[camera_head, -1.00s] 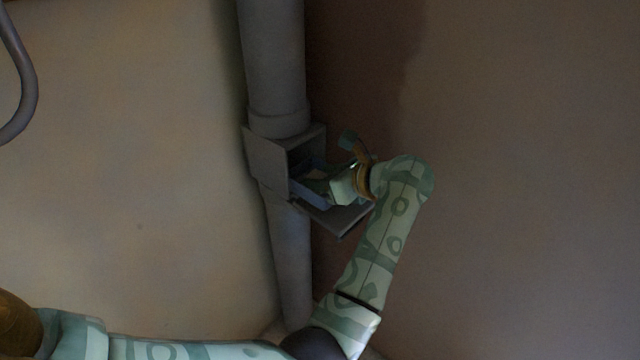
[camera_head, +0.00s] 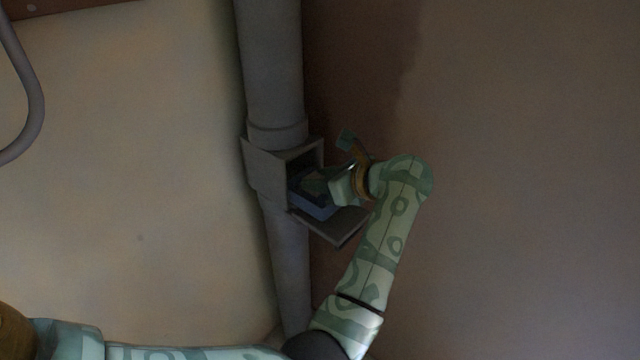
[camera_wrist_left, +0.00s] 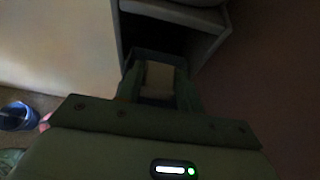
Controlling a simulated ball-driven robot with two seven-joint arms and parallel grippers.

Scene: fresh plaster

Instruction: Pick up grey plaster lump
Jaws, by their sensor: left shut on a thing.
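My left gripper (camera_head: 314,188) reaches from the right into an open grey box on a vertical pipe. It also shows in the left wrist view (camera_wrist_left: 158,68), where its two fingers are shut on a pale block-like lump (camera_wrist_left: 158,80), which I take for the grey plaster lump. In the head view the lump is hard to tell from the dark fingers and the box's shadow. A bluish piece (camera_head: 314,206) shows at the box mouth below the gripper; I cannot tell what it is. My right gripper is not in view.
The grey box (camera_head: 264,168) has its flap (camera_head: 338,226) hanging open below the gripper. The pipe (camera_head: 270,70) runs above and below it in the wall corner. A curved grey tube (camera_head: 32,95) is at the far left. A blue round object (camera_wrist_left: 18,117) lies low at left.

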